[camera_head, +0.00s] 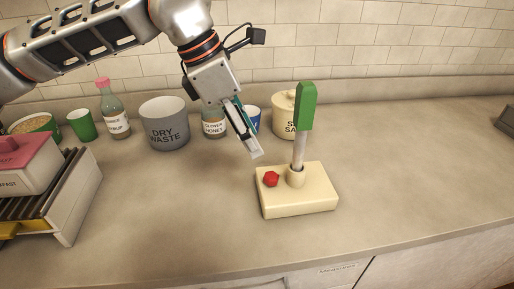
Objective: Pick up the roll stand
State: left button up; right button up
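What I take to be the roll stand has a cream block base (312,203), a round red knob (271,179) and a grey metal post (300,152) rising from a cream collar. A green block (307,106) caps the post. It stands upright on the counter, right of centre. My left gripper (254,153) points down and to the right, left of the post and above and behind the base, apparently apart from it. Its fingers are seen nearly edge-on, so I cannot tell whether they are open. My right gripper is not in view.
Behind stand a grey "DRY WASTE" bin (165,134), a honey jar (212,130), a cream lidded jar (284,118), a syrup bottle (114,115) and a green cup (82,126). A slatted rack (80,208) is at left.

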aim_at(311, 191)
jog(key=k, duration=1)
